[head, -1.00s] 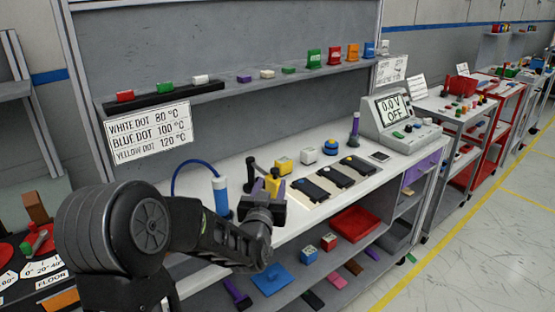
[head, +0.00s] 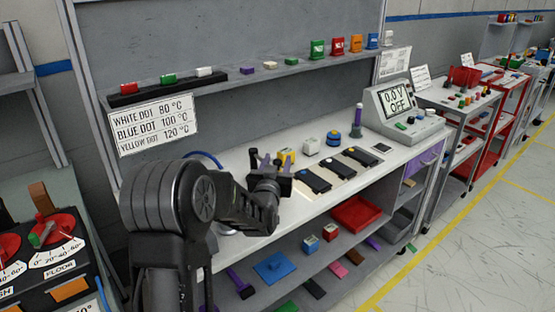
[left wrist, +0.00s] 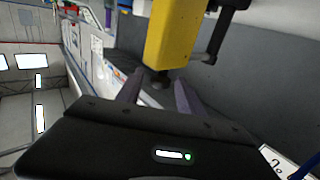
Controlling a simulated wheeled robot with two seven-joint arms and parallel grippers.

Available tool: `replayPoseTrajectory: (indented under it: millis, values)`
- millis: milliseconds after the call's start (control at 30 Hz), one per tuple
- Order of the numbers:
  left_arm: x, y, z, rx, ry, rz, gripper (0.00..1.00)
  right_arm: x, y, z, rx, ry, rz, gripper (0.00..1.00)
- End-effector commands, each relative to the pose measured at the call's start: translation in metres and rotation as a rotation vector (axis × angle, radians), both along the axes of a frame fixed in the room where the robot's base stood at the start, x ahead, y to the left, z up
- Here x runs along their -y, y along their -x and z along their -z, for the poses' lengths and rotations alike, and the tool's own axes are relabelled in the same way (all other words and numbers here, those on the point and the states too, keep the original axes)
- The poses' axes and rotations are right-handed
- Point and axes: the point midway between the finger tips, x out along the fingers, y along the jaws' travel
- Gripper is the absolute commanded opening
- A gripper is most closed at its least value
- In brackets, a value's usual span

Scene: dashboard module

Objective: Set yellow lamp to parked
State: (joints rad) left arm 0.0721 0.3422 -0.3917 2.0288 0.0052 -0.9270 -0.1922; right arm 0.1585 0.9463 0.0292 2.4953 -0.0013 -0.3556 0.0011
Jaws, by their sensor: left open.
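A yellow block-shaped piece (head: 288,154), which may be the yellow lamp, shows partly behind my left gripper (head: 265,160) on the white bench top. In the left wrist view a yellow body (left wrist: 172,35) with a dark round end stands just beyond my left fingertips (left wrist: 158,92). The fingers are spread, with nothing clearly held between them. I cannot tell whether they touch the yellow body. My right gripper is not in view.
Three black pads (head: 345,165) lie right of the gripper, with a white block (head: 310,146) and blue piece (head: 333,137) behind. A meter (head: 400,110) stands at the bench's right end. A shelf (head: 250,82) runs above. A dial panel (head: 35,245) is at left.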

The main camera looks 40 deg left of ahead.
Motion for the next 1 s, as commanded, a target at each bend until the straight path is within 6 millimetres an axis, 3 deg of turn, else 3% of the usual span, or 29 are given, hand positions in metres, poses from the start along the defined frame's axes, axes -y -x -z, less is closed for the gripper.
replayPoseTrajectory:
  millis: [333, 867, 1000]
  values:
    - [-0.0024, -0.0051, 0.0003, 0.000, 0.001, 0.000, 0.44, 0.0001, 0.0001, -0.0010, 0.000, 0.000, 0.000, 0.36]
    - [-0.0022, -0.0049, 0.0002, 0.000, 0.001, 0.000, 0.01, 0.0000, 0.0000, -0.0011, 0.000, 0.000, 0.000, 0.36]
    - [-0.0021, -0.0050, 0.0002, 0.000, 0.001, 0.000, 0.00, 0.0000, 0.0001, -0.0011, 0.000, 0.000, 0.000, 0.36]
